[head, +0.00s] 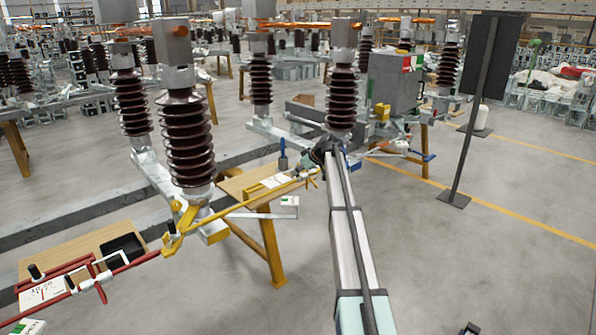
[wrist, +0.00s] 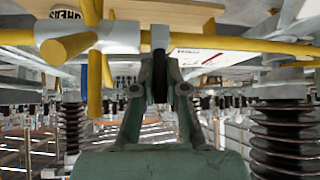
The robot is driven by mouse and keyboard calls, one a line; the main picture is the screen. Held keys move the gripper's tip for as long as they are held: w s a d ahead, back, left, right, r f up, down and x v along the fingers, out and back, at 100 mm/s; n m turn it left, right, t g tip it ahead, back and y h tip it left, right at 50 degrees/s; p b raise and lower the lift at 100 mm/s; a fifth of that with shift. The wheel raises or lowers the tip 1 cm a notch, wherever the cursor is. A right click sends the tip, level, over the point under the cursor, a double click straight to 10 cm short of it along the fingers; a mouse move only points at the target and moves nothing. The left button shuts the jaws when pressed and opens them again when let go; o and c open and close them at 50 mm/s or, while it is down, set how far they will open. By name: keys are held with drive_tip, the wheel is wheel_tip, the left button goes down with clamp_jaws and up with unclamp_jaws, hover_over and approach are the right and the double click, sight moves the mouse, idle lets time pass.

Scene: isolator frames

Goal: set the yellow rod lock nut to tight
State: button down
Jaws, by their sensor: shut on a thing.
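The yellow rod (head: 245,204) slants from a yellow bracket at lower left up to my gripper (head: 309,168) in the head view. In the wrist view the yellow rod (wrist: 225,43) crosses the top, with a pale grey sleeve (wrist: 121,38) and a yellow cross bar left of my fingers. In the head view the nut is too small to make out.
A wooden bench (head: 240,186) with a white card and a dark blue upright handle (head: 283,155) stands behind the rod. Brown insulators (head: 186,137) rise close by. A red rod (head: 130,265) lies at lower left.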

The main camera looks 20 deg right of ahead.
idle(0.3)
drive_tip(key=c, duration=1.2)
unclamp_jaws()
drive_tip(key=v, duration=1.2)
